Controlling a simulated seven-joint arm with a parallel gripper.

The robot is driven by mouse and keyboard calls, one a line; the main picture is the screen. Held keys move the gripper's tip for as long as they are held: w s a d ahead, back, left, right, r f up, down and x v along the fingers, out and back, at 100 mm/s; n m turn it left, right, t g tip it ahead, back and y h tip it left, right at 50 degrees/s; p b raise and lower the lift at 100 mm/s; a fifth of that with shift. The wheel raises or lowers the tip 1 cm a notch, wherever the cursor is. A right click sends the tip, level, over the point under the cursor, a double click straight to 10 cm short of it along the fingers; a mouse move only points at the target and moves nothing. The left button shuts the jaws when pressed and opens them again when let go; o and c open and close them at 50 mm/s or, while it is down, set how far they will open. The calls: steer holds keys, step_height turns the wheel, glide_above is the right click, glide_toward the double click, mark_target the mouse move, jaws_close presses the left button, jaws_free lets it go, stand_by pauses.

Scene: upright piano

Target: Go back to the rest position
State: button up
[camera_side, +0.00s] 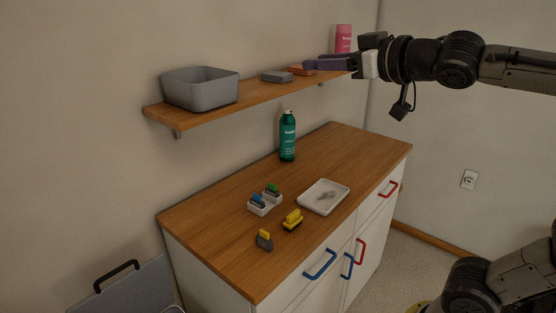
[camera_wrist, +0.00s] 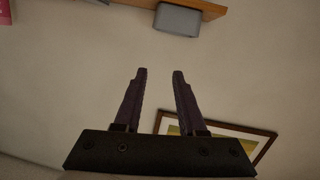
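My gripper (camera_side: 312,63) is at the upper right in the side view, its dark purple fingers pointing left. The fingers overlap the right part of the wooden shelf (camera_side: 262,95) in the picture; I cannot tell how far apart they are in depth. In the wrist view my gripper (camera_wrist: 160,73) shows two fingers apart with a clear gap and nothing between them.
The shelf holds a grey bin (camera_side: 200,90), small flat items and a pink can (camera_side: 343,38). A framed picture (camera_wrist: 255,135) hangs on the wall.

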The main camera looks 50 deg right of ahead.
steer(key=s+a+f+g, duration=0.1)
steer(key=s+f+g, duration=0.4)
steer(key=s+f, duration=0.4)
steer(key=s+a+f+g+y, duration=0.1)
steer(key=s+f+g, duration=0.4)
steer(key=f, duration=1)
steer(key=s, duration=0.3)
steer(key=shift+s+f+y, duration=0.3)
steer(key=shift+s, duration=0.05)
steer(key=shift+a, duration=0.1)
